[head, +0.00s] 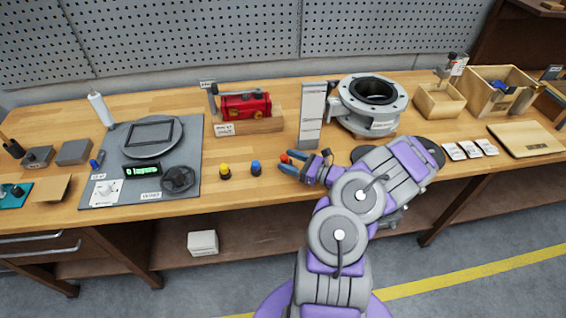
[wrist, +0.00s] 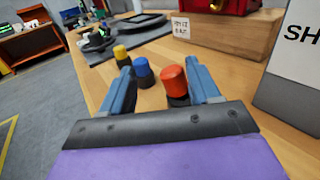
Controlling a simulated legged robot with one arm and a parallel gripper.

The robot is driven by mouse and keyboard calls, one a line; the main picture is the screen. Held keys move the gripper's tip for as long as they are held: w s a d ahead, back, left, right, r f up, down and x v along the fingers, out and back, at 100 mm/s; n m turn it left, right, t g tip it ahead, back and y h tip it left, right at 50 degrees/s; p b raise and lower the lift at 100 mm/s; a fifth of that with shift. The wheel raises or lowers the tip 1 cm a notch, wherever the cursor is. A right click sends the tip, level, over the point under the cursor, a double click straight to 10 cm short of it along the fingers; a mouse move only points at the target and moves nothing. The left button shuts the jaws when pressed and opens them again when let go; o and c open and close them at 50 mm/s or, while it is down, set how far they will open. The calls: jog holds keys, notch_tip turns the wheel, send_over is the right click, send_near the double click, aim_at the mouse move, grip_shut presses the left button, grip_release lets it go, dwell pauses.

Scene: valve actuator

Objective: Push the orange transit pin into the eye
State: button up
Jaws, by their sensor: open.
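An orange-red capped peg with a dark base (wrist: 173,80), which looks like the transit pin, stands on the bench in the wrist view. In the head view its orange top (head: 284,157) shows at my gripper's tips. My gripper (head: 283,161) is open low over the front of the bench. In the wrist view its blue fingers (wrist: 160,70) lie on either side of the peg, which is nearer the right finger. No grip on it shows. I cannot make out the eye. The red actuator (head: 246,105) sits on a wooden block behind.
A blue peg (head: 256,168) and a yellow peg (head: 225,170) stand left of my gripper. A grey upright plate (head: 312,116) and a flanged valve body (head: 368,104) stand behind it. A grey mat (head: 190,150) with parts is at left. Wooden boxes (head: 440,101) are at right.

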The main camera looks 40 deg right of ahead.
jog(key=w, duration=0.1)
jog(key=w+d+f+b, duration=0.1)
jog(key=w+d, duration=0.1)
jog(key=w, duration=0.1)
jog(key=shift+w+f, duration=0.1)
jog(key=shift+f, duration=0.2)
jog(key=shift+w+a, duration=0.1)
jog(key=shift+w, duration=0.15)
jog(key=shift+w+a+r, duration=0.1)
jog(key=shift+a+r, duration=0.1)
jog(key=shift+a, duration=0.45)
jog(key=shift+a+r, duration=0.2)
jog(key=shift+a, duration=0.5)
jog(key=shift+c, duration=0.5)
jog(key=shift+d+f, duration=0.2)
jog(key=shift+d, duration=0.85)
jog(key=c, duration=0.6)
jog(key=shift+c, duration=0.7)
jog(key=shift+a+r, duration=0.1)
jog(key=shift+a, duration=0.45)
grip_shut()
jog(key=shift+d, duration=0.1)
